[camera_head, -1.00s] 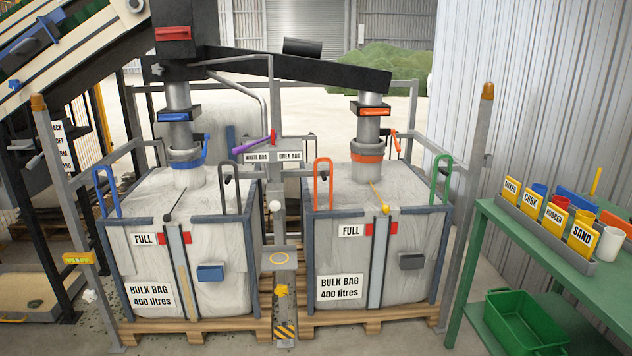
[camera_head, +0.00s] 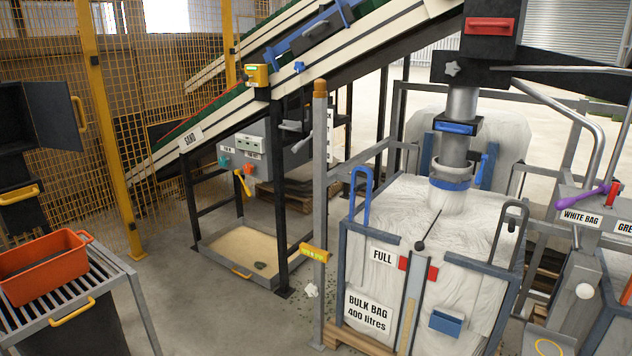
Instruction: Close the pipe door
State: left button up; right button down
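Neither of my grippers shows in the head view. I cannot tell for certain which part is the pipe door. A grey vertical pipe (camera_head: 462,103) comes down from a black housing (camera_head: 487,55) with a red handle (camera_head: 490,26). A black collar with a blue-handled slide (camera_head: 455,127) sits around the pipe. Below it a blue ring clamp (camera_head: 452,183) with a blue lever (camera_head: 479,170) holds the neck of the white bulk bag (camera_head: 385,205). At the far left a dark hinged door (camera_head: 55,115) with a yellow handle (camera_head: 79,114) stands open beside a dark cabinet (camera_head: 12,125).
An orange bin (camera_head: 45,268) sits on a slatted grey table (camera_head: 118,285) at lower left. An inclined conveyor (camera_head: 340,57) and yellow mesh fence (camera_head: 160,70) stand behind. A sand tray (camera_head: 207,243) lies on the floor. A post (camera_head: 319,200) stands before the bag frame. Floor at centre left is clear.

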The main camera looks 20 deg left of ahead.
aim_at(50, 105)
jog(key=i+j+u, duration=0.35)
jog(key=i+u, duration=1.2)
jog(key=i+l+u, duration=0.25)
jog(key=i+u, duration=0.2)
jog(key=i+l+u, duration=0.95)
jog(key=l+u, duration=0.15)
jog(key=i+l+u, duration=0.15)
jog(key=l+u, duration=0.2)
jog(key=l, duration=0.1)
